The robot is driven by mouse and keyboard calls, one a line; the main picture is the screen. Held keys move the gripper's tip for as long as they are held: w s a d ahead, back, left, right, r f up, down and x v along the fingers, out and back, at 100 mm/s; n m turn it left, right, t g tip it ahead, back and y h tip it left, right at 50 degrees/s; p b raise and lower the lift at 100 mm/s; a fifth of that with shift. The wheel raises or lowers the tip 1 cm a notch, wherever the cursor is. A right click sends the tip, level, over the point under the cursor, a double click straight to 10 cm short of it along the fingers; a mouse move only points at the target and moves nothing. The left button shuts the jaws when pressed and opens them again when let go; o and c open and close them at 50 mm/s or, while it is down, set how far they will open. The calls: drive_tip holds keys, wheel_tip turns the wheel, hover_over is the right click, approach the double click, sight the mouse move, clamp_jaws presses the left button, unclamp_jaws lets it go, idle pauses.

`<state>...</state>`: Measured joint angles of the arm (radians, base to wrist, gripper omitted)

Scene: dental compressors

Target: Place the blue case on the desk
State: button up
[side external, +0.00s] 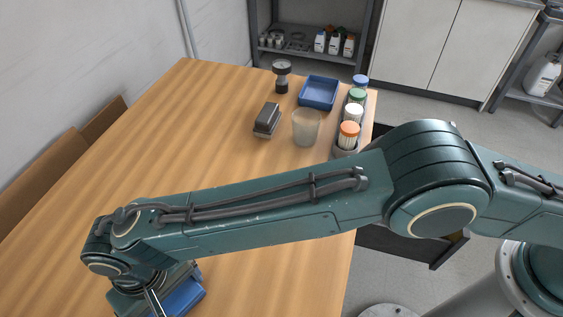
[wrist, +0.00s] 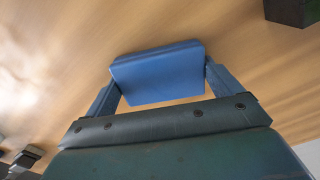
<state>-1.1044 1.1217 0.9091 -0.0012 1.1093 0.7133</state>
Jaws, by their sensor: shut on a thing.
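The blue case (wrist: 158,75) is a blue box held between the two fingers of my gripper (wrist: 160,84) in the wrist view. My gripper is shut on it. In the side external view the blue case (side external: 184,300) shows in part at the bottom left, under my wrist, which hides the rest of it and the fingers. The desk (side external: 120,165) has a light wood top, and the case is over its near left part. I cannot tell whether the case touches the desk top.
A blue tray (side external: 318,105), a dark oblong block (side external: 267,119), a frosted cup (side external: 306,138) and a dark metal piece (side external: 282,86) stand at the desk's far end. Several capped containers (side external: 353,113) line the right edge there. The desk's left and middle are clear.

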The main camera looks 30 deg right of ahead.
sight(170, 298)
drive_tip(key=o, duration=0.7)
drive_tip(key=shift+r, duration=0.15)
wheel_tip(170, 298, up, 12)
idle(0.7)
